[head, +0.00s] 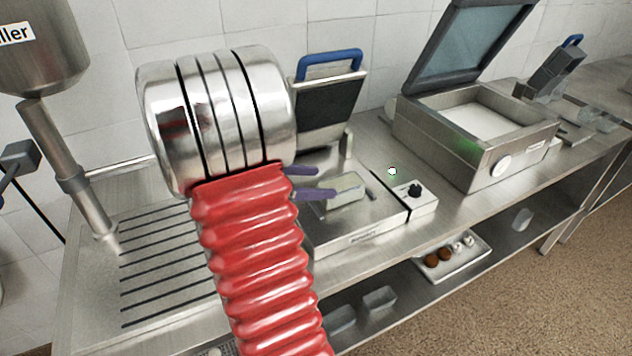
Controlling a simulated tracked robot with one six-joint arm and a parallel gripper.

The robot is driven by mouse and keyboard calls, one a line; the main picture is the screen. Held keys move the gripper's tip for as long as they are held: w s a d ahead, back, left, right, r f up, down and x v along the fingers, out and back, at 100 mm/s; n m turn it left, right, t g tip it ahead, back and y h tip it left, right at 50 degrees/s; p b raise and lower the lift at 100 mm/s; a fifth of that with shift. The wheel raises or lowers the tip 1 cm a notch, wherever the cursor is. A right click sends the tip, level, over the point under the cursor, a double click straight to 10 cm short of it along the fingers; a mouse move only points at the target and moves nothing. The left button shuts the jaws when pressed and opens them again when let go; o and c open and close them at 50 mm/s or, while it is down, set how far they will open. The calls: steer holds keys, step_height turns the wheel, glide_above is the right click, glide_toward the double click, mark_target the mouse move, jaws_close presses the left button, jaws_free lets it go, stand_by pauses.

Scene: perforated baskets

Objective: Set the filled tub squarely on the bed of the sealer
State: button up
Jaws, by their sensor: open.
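The sealer (378,207) stands on the steel counter, its dark lid with a blue handle raised behind its flat bed. A small pale grey-green tub (349,188) appears to rest on the bed, just right of my gripper's tips. Its contents and how squarely it sits are hard to tell. My gripper (327,182) has two purple fingers spread apart, pointing right over the bed. The lower finger overlaps the tub's left part in the picture; whether they touch is unclear. My arm's silver and red parts hide the sealer's left side.
A knob box (421,204) sits at the sealer's right. A larger open-lidded chamber machine (480,165) stands further right. A filler funnel (45,60) and slotted drain area (160,255) are at left. A tray (440,273) lies on the lower shelf.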

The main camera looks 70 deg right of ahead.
stand_by(0.4)
steer(key=w+a+r+m+t+y, duration=0.2)
steer(key=w+a+m+t+y, duration=0.1)
steer(key=a, duration=1.2)
steer(key=w+a+r+m+t+y, duration=0.2)
steer(key=a+t, duration=0.4)
steer(key=a, duration=1)
steer(key=w+a+r+m+t+y, duration=0.2)
steer(key=w+a+m+t+y, duration=0.2)
steer(key=a, duration=1.1)
steer(key=shift+w+a+r+m+t+y, duration=0.15)
steer(key=shift+w+r+m+t+y, duration=0.25)
steer(key=shift+w+t+y, duration=0.25)
